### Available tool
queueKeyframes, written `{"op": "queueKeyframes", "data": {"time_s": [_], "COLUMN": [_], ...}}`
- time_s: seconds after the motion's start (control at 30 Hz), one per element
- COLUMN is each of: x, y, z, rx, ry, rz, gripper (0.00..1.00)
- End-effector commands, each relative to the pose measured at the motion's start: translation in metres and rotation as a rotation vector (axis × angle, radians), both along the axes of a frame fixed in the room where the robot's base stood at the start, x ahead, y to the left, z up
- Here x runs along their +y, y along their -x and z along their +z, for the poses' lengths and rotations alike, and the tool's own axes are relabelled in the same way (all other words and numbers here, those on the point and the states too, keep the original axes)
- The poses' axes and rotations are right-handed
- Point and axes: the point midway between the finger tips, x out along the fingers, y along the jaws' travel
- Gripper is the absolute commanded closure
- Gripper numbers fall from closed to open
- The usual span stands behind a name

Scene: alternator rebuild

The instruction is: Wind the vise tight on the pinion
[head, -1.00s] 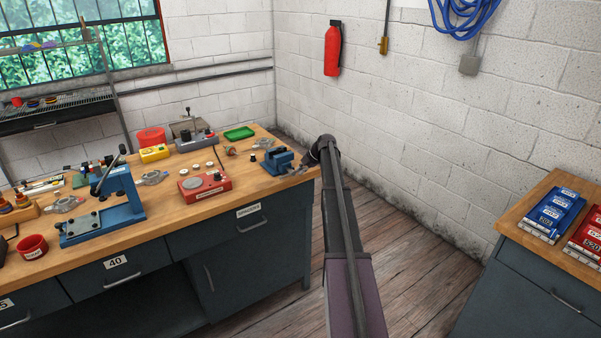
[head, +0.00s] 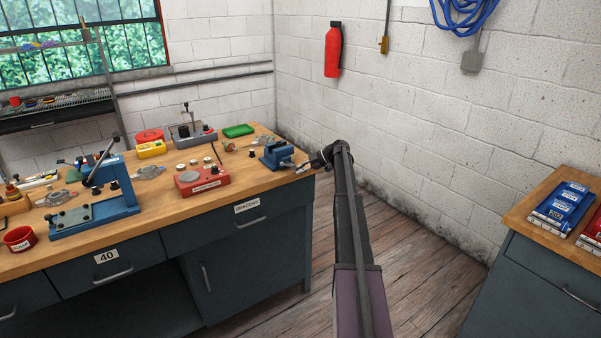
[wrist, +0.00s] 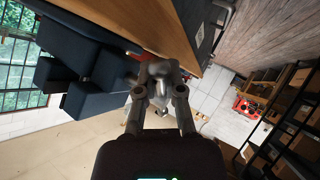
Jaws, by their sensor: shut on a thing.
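The small blue vise (head: 277,155) sits at the right end of the wooden bench. My gripper (head: 303,167) is at the vise's right end, just past the bench's edge, with my arm coming in from the right. In the wrist view my gripper (wrist: 159,84) is shut on a grey metal part of the vise's end, which looks like its handle; the fingers hide much of it. The wrist view is tilted steeply, with the bench edge above the fingers. I cannot make out the pinion in the vise's jaws.
On the bench (head: 225,201), a red labelled fixture (head: 203,180) stands left of the vise, and a blue lever press (head: 100,205) further left. A green tray (head: 238,131) lies behind. Floor right of the bench is clear up to another cabinet (head: 545,265).

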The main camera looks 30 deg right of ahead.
Motion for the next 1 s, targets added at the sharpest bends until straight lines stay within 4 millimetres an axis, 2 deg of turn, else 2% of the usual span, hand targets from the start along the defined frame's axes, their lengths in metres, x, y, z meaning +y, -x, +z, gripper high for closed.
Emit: {"op": "queueKeyframes", "data": {"time_s": [0.3, 0.33, 0.43, 1.0], "x": [0.0011, 0.0011, 0.0009, 0.0001], "y": [0.0007, 0.0007, 0.0006, 0.0000], "z": [-0.0002, -0.0002, -0.0001, 0.0023], "rx": [0.002, 0.002, 0.001, -0.003], "ry": [0.000, 0.000, 0.000, 0.019], "rz": [0.003, 0.003, 0.002, 0.000], "gripper": [1.00, 0.83, 0.53, 0.53]}}
